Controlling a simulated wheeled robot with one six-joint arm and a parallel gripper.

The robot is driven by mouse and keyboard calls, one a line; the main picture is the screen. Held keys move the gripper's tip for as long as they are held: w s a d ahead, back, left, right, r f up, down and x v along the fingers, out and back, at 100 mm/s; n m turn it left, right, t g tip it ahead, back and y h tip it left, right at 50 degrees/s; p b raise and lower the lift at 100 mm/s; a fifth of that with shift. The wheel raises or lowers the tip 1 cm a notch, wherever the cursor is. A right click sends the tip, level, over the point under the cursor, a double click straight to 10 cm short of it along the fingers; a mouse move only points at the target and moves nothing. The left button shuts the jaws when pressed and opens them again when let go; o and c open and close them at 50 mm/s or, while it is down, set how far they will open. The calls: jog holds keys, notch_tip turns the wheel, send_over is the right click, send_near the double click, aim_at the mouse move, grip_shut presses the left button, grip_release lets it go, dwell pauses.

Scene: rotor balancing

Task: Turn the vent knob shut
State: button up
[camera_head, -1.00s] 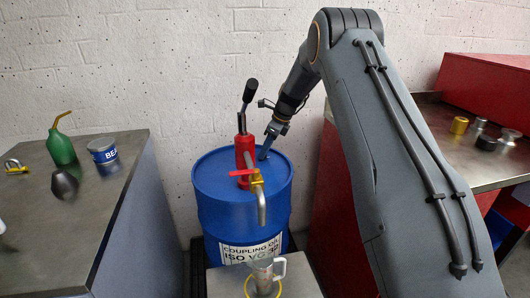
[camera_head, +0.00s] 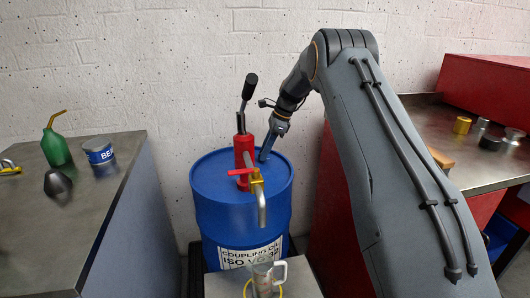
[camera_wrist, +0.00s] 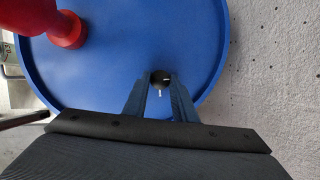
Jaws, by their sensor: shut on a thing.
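The blue drum (camera_head: 215,185) stands against the wall, with a red hand pump (camera_head: 243,150) on its lid. My gripper (camera_head: 265,155) reaches down to the lid just right of the pump, at the back. In the wrist view my gripper (camera_wrist: 160,88) has its two fingers on either side of the small dark vent knob (camera_wrist: 160,76), near the lid's rim, and is shut on it. A thin pale mark or pin shows below the knob between the fingers. The fingers partly hide the knob, so I cannot tell its turn position. In the head view the knob is hidden.
The red pump stands close left of my gripper, with a lever and a yellow-and-metal spout (camera_head: 261,203). A metal jug (camera_head: 263,278) stands below the spout. A left bench (camera_head: 105,205) holds a green oil can (camera_head: 55,147) and a blue tin (camera_head: 100,151). A right bench holds small metal parts.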

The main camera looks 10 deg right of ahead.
jog(key=o, duration=1)
jog(key=shift+o, duration=0.2)
jog(key=shift+r, duration=0.1)
jog(key=v, duration=0.7)
jog(key=shift+r+b, duration=0.3)
jog(key=shift+s+d, duration=0.1)
jog(key=shift+d, duration=0.05)
